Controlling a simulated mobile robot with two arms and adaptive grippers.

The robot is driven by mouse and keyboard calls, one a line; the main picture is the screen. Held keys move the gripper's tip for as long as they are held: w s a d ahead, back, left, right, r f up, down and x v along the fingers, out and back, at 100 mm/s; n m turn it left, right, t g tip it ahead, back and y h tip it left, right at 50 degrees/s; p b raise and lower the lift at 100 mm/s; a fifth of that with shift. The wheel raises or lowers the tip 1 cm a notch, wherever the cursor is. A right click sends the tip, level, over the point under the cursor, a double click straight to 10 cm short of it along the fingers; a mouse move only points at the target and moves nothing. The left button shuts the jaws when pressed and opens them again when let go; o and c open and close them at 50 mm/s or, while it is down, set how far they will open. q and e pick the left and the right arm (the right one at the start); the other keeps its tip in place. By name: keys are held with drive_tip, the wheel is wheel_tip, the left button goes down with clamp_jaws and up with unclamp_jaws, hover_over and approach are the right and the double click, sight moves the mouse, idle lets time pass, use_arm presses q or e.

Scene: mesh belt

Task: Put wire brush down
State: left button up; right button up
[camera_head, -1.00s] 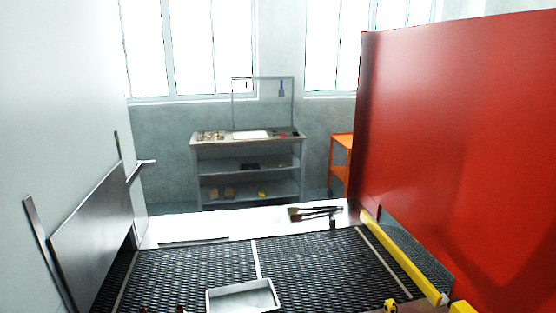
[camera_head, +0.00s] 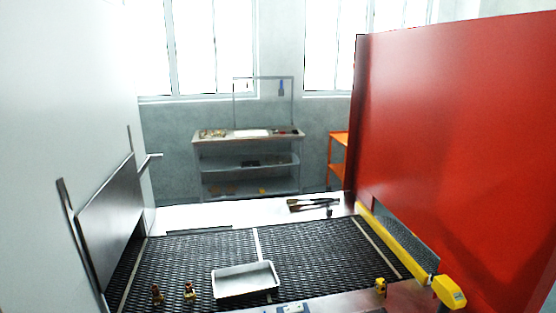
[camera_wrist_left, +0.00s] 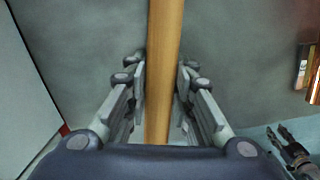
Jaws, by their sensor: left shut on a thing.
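In the left wrist view my left gripper (camera_wrist_left: 161,100) is shut on a long, plain wooden handle, taken as the wire brush (camera_wrist_left: 164,45). The handle runs up between the fingers and out of the top of the picture; no bristles show. Below it is a plain grey surface. My right gripper (camera_wrist_left: 277,131) shows at the lower right of that view, its dark fingers apart and empty. Neither gripper shows in the head view. There, dark-ended brushes or tools with handles (camera_head: 312,204) lie on the far metal ledge (camera_head: 190,216).
A dark mesh belt (camera_head: 190,255) carries a grey metal tray (camera_head: 246,280). Small brass-coloured pieces (camera_head: 189,290) stand near the front edge. A red panel (camera_head: 455,130) and yellow bar (camera_head: 400,242) bound the right. A workbench (camera_head: 247,160) and orange cart (camera_head: 339,160) stand behind.

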use_arm(q)
drive_tip(key=shift+w+d+r+m, duration=0.1)
drive_tip(key=shift+w+r+m, duration=0.2)
drive_tip(key=shift+w+r, duration=0.35)
drive_tip(key=w+r+m, duration=0.1)
drive_tip(key=w+d+r+m+b, duration=0.1)
drive_tip(key=w+r, duration=0.1)
drive_tip(key=w+d+r, duration=0.1)
drive_tip(key=w, duration=0.1)
drive_tip(key=shift+w+r+m, duration=0.2)
drive_tip(key=shift+w+m, duration=0.05)
drive_tip(key=shift+m, duration=0.15)
drive_tip(key=w+d+r+m+h+b, duration=0.1)
drive_tip(key=w+d+r+m+b, duration=0.4)
drive_tip(key=d+r+m, duration=0.5)
drive_tip(key=s+d+r+m+g+b, duration=0.2)
drive_tip(key=d+r+m, duration=0.1)
drive_tip(key=d+m, duration=0.3)
drive_tip(key=s+a+f+m+b, duration=0.1)
drive_tip(key=s+f+m+b, duration=0.1)
drive_tip(key=s+m, duration=0.3)
drive_tip(key=s+a+f+m+b, duration=0.2)
drive_tip(key=s+f+m, duration=0.2)
drive_tip(key=s, duration=0.4)
drive_tip(key=s+a+f+m+y+b, duration=0.1)
drive_tip(key=s+f+m+b, duration=0.1)
drive_tip(key=s+f+m, duration=0.2)
drive_tip(key=s+m, duration=0.3)
drive_tip(key=shift+s+a+g, duration=0.35)
drive_tip(key=shift+a+g, duration=0.05)
